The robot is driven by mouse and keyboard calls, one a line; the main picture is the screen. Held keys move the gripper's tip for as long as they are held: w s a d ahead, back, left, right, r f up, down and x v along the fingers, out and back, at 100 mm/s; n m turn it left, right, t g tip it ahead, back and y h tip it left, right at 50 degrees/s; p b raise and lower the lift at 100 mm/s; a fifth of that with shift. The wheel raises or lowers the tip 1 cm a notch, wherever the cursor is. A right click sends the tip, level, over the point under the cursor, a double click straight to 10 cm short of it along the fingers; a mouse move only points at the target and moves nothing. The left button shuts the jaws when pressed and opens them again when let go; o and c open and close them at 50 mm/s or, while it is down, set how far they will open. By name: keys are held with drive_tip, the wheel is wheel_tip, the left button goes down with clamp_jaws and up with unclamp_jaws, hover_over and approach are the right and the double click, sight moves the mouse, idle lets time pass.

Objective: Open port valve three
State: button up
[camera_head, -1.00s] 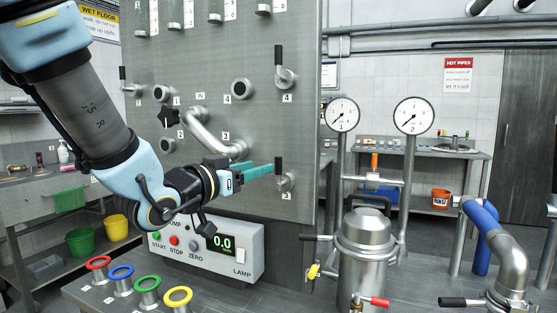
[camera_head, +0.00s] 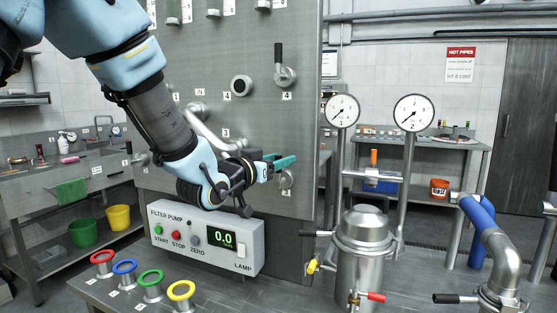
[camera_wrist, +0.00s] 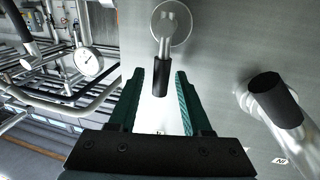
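Port valve three (camera_head: 287,179) is on the grey panel, low at its right edge, just above a small "3" label. My gripper (camera_head: 281,161) is in front of it and hides most of its handle. In the wrist view the valve (camera_wrist: 172,22) has a silver round body and a short lever with a black grip (camera_wrist: 163,77). My gripper (camera_wrist: 166,82) has its two teal fingers apart, with the black grip between their tips. I cannot tell whether either finger touches it.
Valve four (camera_head: 284,75) with an upright black handle is above on the panel. A bent silver pipe handle (camera_head: 205,127) is left of my gripper, and a black-capped pipe (camera_wrist: 273,98) is near it in the wrist view. A steel vessel (camera_head: 364,240) and gauges stand to the right.

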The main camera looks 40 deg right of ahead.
clamp_jaws()
idle(1.2)
